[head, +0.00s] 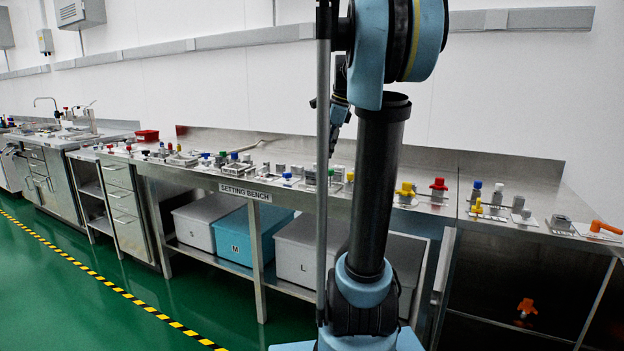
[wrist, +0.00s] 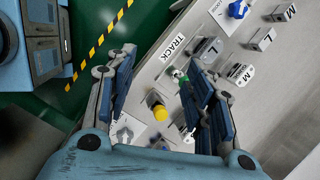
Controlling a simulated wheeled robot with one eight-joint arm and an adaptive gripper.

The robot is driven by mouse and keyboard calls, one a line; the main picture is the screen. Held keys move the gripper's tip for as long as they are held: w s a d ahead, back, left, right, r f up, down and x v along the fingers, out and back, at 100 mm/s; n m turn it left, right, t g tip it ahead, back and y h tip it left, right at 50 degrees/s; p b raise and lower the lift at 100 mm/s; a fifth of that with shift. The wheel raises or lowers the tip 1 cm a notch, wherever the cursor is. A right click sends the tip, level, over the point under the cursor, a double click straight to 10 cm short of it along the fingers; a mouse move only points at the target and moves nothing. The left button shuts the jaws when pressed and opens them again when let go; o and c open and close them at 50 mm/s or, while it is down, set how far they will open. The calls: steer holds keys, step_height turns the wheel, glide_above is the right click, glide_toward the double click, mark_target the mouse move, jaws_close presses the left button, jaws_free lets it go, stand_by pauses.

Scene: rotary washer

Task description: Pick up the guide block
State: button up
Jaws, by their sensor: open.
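I cannot tell which piece is the guide block. A yellow knob (wrist: 158,111) and a green-and-white piece (wrist: 180,76) show between or beside the fingers. In the head view my gripper is partly hidden behind my own arm and a pole.
The steel setting bench (head: 200,177) carries many small coloured parts. Grey and blue bins (head: 232,238) sit below. An orange handle (head: 604,228) is at the far right. The green floor in front is clear.

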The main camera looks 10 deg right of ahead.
steer(key=w+d+r+m, duration=0.35)
steer(key=w+m, duration=0.25)
steer(key=w, duration=0.4)
steer(key=y, duration=0.1)
glide_above(313, 170)
steer(key=d, duration=0.2)
steer(key=f, duration=1)
steer(key=shift+s+a+f, duration=0.1)
steer(key=shift+s+f, duration=0.05)
steer(key=shift+s, duration=0.25)
steer(key=shift+s+x, duration=0.15)
steer(key=shift+x, duration=1.2)
steer(key=shift+s+x, duration=0.15)
steer(key=shift+x, duration=1.2)
jaws_close()
